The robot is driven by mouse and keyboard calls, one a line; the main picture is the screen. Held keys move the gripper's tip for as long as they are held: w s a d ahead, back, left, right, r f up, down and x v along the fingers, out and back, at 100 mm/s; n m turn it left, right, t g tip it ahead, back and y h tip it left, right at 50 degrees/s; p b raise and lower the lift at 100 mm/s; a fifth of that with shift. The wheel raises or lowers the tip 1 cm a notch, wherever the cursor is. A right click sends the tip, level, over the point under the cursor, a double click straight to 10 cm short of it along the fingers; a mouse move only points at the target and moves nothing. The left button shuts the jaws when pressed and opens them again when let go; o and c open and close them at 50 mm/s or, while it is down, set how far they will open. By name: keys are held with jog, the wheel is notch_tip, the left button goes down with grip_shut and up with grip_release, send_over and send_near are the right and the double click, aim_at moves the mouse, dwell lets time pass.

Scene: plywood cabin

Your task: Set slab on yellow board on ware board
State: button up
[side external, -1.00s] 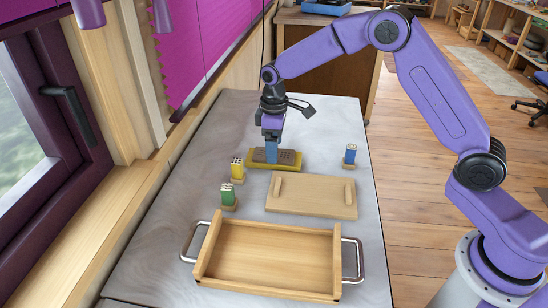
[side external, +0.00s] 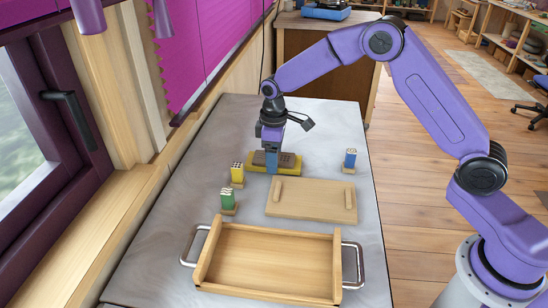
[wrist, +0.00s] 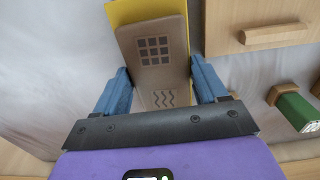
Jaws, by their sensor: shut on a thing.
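The brown slab (side external: 284,158) lies on the yellow board (side external: 292,169) at the back middle of the table. In the wrist view the slab (wrist: 152,28) shows a dark grid mark and, at its near end, wavy lines; a corner of the yellow board (wrist: 122,12) shows beyond it. My gripper (side external: 271,162) points down at the slab, and its blue fingers (wrist: 163,85) are shut on the slab's near part from both sides. The ware board (side external: 315,203), pale wood with two raised strips, lies in front and to the right, bare on top.
A yellow block (side external: 237,172) and a green block (side external: 227,197) stand on small wooden bases at the left. A blue block (side external: 350,158) stands at the right. An empty wooden tray (side external: 268,262) with metal handles fills the near end. A window wall borders the table's left.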

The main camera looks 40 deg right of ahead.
notch_tip(320, 180, up, 3)
jog(key=shift+r, duration=0.1)
jog(key=s+r, duration=0.3)
jog(key=s+d+r, duration=0.1)
jog(key=r, duration=0.1)
jog(key=shift+s+r, duration=0.2)
jog(key=shift+s, duration=0.1)
jog(key=s+d+r, duration=0.2)
jog(key=s+r, duration=0.2)
jog(key=s, duration=0.5)
jog(key=s+a+r, duration=0.1)
jog(key=s+a, duration=0.5)
jog(key=s, duration=0.4)
jog(key=s+a+r, duration=0.1)
jog(key=s+a, duration=0.5)
jog(key=s, duration=0.5)
jog(key=w+a+f, duration=0.9)
jog(key=shift+w, duration=0.3)
jog(key=shift+w+a+f, duration=0.2)
jog(key=shift+f, duration=0.15)
jog(key=shift+w+a+f, duration=0.15)
jog(key=shift+f, duration=1.6)
